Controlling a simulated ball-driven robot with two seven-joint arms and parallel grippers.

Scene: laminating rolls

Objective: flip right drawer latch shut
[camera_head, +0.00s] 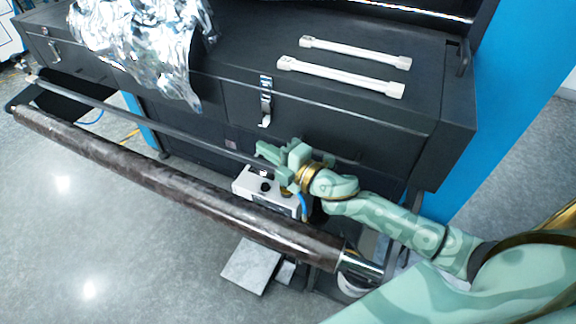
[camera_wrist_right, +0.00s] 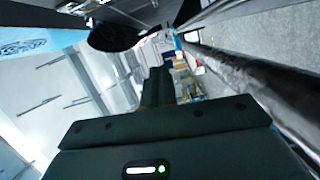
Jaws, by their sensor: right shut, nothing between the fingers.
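The right drawer latch (camera_head: 266,98) is a bright metal clasp on the front of the black drawer cabinet (camera_head: 420,120). Its lower lever hangs down and seems to stand off the front. My right gripper (camera_head: 262,150) is just below the latch and apart from it, in front of the cabinet. Its fingers are shut with nothing between them. In the right wrist view the dark fingers (camera_wrist_right: 158,88) lie together, and the latch cannot be made out there. My left gripper is in neither view.
A long dark roll (camera_head: 170,180) and a thin bar (camera_head: 150,125) run across in front of the cabinet. Crumpled foil (camera_head: 145,40) and two pale bars (camera_head: 340,78) lie on top. A second latch (camera_head: 53,48) is at far left.

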